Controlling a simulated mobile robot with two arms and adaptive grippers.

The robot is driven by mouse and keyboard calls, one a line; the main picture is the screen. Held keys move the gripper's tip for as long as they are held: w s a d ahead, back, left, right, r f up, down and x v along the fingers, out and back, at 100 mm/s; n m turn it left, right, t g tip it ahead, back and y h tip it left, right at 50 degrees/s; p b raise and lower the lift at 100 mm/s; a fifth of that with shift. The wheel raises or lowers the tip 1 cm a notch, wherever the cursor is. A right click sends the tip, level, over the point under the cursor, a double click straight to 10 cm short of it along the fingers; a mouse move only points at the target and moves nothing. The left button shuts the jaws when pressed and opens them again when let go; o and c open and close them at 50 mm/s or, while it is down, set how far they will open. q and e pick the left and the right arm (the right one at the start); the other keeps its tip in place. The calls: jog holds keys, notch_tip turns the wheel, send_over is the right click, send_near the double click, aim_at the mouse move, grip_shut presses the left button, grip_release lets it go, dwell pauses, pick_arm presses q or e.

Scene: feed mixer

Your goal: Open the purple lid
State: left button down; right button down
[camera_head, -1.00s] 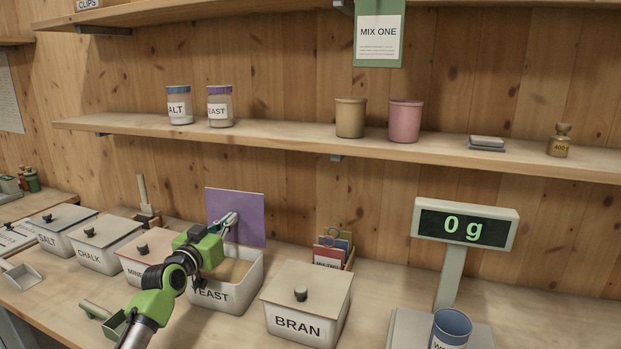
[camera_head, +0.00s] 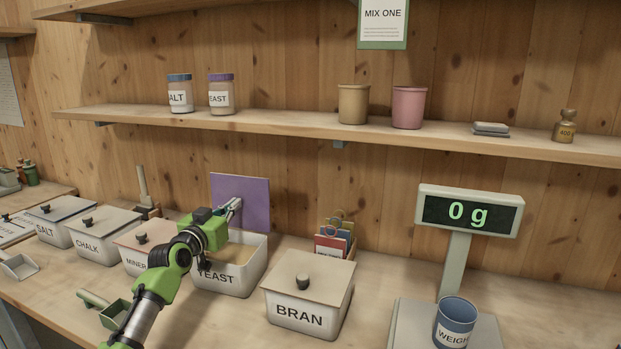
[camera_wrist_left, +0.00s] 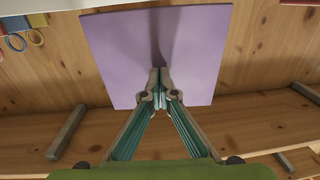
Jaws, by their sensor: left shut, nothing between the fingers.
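The purple lid (camera_head: 254,207) stands upright, open, at the back edge of the white YEAST bin (camera_head: 232,281). The bin's top is uncovered and tan contents show inside. My left gripper (camera_head: 235,205) is shut and empty, with its fingertips in front of the lid's inner face. In the left wrist view the purple lid (camera_wrist_left: 190,40) fills the upper middle, and my left gripper's closed tips (camera_wrist_left: 160,82) overlap its lower part. I cannot tell whether they touch it. My right gripper is not in view.
The BRAN bin (camera_head: 308,310) stands right of YEAST, with MINERAL, CHALK (camera_head: 95,249) and SALT bins to the left. A scoop (camera_head: 108,308) lies in front. A scale display (camera_head: 468,212) and blue WEIGH cup (camera_head: 454,322) are at right. A shelf (camera_head: 300,125) runs above.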

pick_arm(q)
jog(key=d+p+v, duration=0.1)
jog(key=p+v, duration=0.6)
jog(key=v, duration=0.1)
jog(key=shift+s, duration=0.3)
jog(key=shift+f, duration=0.2)
